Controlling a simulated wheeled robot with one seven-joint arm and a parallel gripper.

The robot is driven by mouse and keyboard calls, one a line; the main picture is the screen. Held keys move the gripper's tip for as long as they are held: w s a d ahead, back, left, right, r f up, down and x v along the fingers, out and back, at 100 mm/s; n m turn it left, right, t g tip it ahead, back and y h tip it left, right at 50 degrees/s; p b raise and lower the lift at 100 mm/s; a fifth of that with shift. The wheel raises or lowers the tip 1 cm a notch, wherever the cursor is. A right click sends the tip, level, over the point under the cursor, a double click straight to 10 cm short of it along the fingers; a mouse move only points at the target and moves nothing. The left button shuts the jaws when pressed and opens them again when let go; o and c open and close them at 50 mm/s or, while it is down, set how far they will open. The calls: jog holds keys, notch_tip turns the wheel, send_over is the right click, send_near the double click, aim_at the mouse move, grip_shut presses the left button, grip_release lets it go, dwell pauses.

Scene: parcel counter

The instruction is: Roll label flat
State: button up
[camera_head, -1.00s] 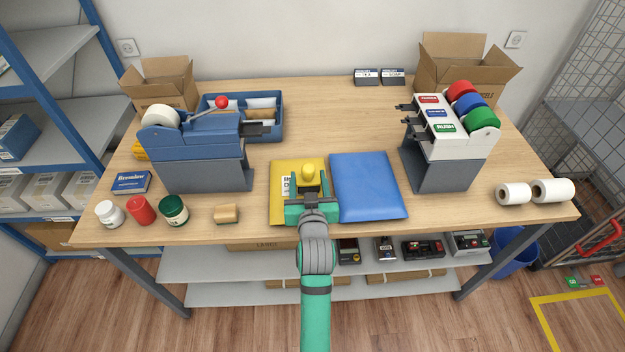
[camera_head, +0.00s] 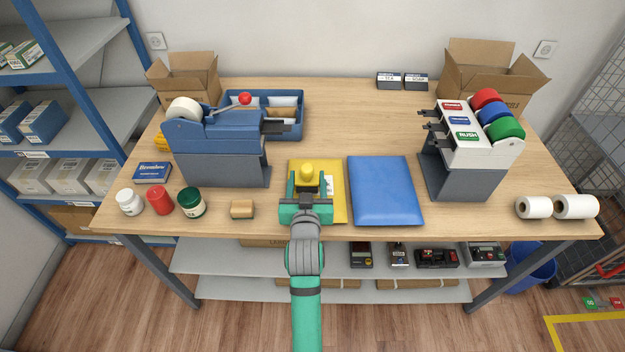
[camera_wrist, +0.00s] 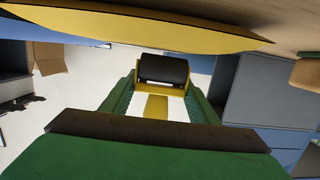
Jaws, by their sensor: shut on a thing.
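A yellow padded parcel (camera_head: 331,208) lies flat near the front edge of the counter. A white label (camera_head: 329,185) on it shows to the right of my gripper; the rest is hidden behind the gripper. My gripper (camera_head: 306,186) is shut on a hand roller (camera_head: 306,172) with a yellow knob, over the left part of the parcel. In the wrist view the roller shows a black cylinder (camera_wrist: 163,70) in a yellow frame. The yellow parcel (camera_wrist: 140,28) shows close beside it. I cannot tell whether the cylinder touches it.
A blue parcel (camera_head: 384,192) lies just to the right. A wooden block (camera_head: 242,209), several jars (camera_head: 191,203) and a blue label dispenser (camera_head: 220,150) stand left. A white dispenser (camera_head: 465,150) with coloured rolls stands right. The counter's middle back is clear.

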jog(key=shift+w+a, duration=0.1)
jog(key=shift+a, duration=0.1)
jog(key=shift+d, duration=0.15)
jog(key=shift+a+f, duration=0.15)
jog(key=shift+a, duration=0.15)
jog(key=shift+d+f, duration=0.15)
jog(key=shift+f, duration=0.1)
jog(key=shift+w+f, duration=0.15)
jog(key=shift+w, duration=0.75)
jog(key=shift+d, duration=0.3)
jog(key=shift+w+a+f, duration=0.1)
jog(key=shift+w+a, duration=0.4)
jog(key=shift+w, duration=0.1)
